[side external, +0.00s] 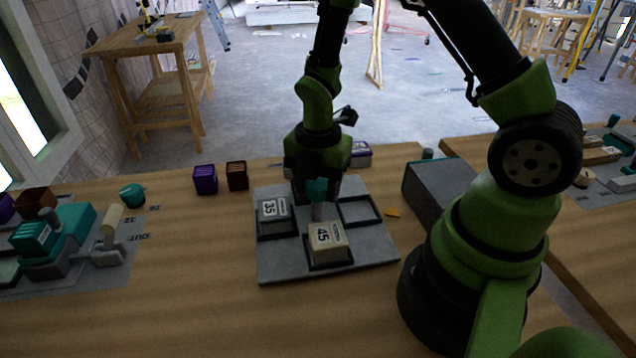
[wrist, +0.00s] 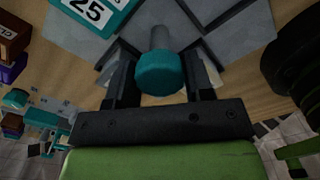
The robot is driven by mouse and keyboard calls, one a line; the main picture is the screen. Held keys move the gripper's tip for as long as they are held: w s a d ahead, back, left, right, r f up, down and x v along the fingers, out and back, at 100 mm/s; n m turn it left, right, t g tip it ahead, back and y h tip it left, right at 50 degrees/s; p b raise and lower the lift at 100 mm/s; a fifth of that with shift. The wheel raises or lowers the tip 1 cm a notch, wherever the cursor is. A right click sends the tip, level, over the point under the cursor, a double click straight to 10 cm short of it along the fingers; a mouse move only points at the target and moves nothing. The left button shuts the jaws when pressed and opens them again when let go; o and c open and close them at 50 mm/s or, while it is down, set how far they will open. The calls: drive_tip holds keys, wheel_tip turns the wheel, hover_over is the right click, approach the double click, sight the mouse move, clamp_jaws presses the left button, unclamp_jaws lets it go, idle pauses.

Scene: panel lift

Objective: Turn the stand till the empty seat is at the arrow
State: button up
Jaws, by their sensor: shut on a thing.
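The stand (side external: 283,263) is a grey square plate with dark-rimmed seats. A grey block marked 35 (side external: 272,209) sits in the left seat and a beige block marked 45 (side external: 327,243) in the front seat. The empty seat (side external: 361,210) is on the right, beside a small orange arrow (side external: 392,212) on the table. A teal block marked 25 (wrist: 95,12) shows at the top left of the wrist view. My gripper (wrist: 160,83) is shut on the teal knob (wrist: 160,74) over the stand's middle. My gripper hides the stand's back part in the side view.
A purple block (side external: 205,180) and a brown block (side external: 237,176) stand behind left. Another purple block (side external: 361,155) stands behind the stand. A grey box (side external: 428,190) is close on the right. A teal and grey fixture (side external: 65,240) is at far left. Table in front is clear.

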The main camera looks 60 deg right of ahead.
drive_tip(key=o, duration=1.3)
drive_tip(key=shift+r, duration=0.1)
wheel_tip(320, 180, up, 9)
drive_tip(key=shift+f, duration=0.1)
drive_tip(key=shift+r, duration=0.45)
